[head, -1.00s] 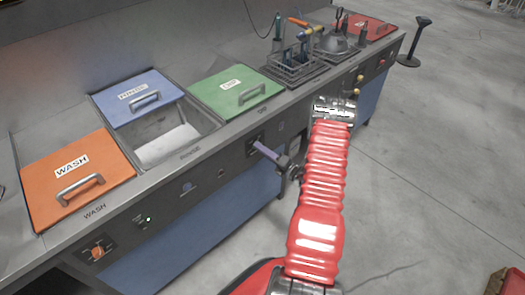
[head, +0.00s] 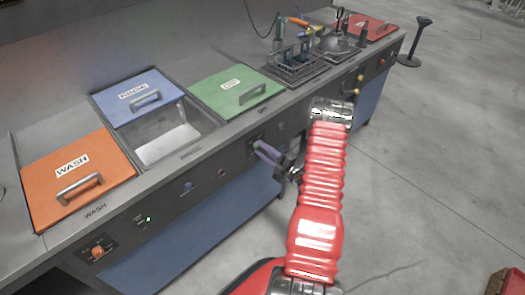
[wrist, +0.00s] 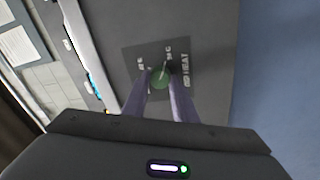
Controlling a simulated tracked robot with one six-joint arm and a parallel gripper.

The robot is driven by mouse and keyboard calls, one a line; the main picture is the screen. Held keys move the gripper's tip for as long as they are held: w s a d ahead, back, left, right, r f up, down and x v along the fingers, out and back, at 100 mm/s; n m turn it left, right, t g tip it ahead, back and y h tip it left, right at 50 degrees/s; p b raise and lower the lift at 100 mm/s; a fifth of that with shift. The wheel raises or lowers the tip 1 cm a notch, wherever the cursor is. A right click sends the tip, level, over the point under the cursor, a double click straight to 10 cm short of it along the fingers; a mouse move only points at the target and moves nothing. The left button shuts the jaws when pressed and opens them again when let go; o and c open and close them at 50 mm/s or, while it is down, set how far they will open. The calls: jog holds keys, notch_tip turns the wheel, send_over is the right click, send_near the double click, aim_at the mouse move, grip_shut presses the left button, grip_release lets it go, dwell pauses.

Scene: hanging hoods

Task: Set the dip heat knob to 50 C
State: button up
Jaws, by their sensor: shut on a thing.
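The green dip heat knob (wrist: 160,78) sits on a dark plate with white lettering in the wrist view. A pale pointer line on it points up and slightly right; the small scale marks are too blurred to read. My gripper (wrist: 161,83) has its two purple fingers on either side of the knob, shut on it. In the head view my gripper (head: 260,147) reaches the front panel below the green DIP lid (head: 236,90); the knob is mostly hidden there by the fingers.
The orange WASH lid (head: 76,178) and blue RINSE lid (head: 136,97) are to the left, with an orange knob (head: 98,251) on the panel below. A wire basket (head: 297,68) and red lid (head: 366,27) are farther right. Open floor lies in front of the bench.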

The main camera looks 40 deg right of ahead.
jog(key=shift+s+d+f, duration=0.1)
jog(key=shift+f, duration=0.05)
jog(key=o, duration=1)
jog(key=shift+o, duration=0.2)
jog(key=s, duration=1.3)
jog(key=shift+s+d+f, duration=0.3)
jog(key=shift+d+f, duration=0.1)
jog(key=shift+f, duration=0.05)
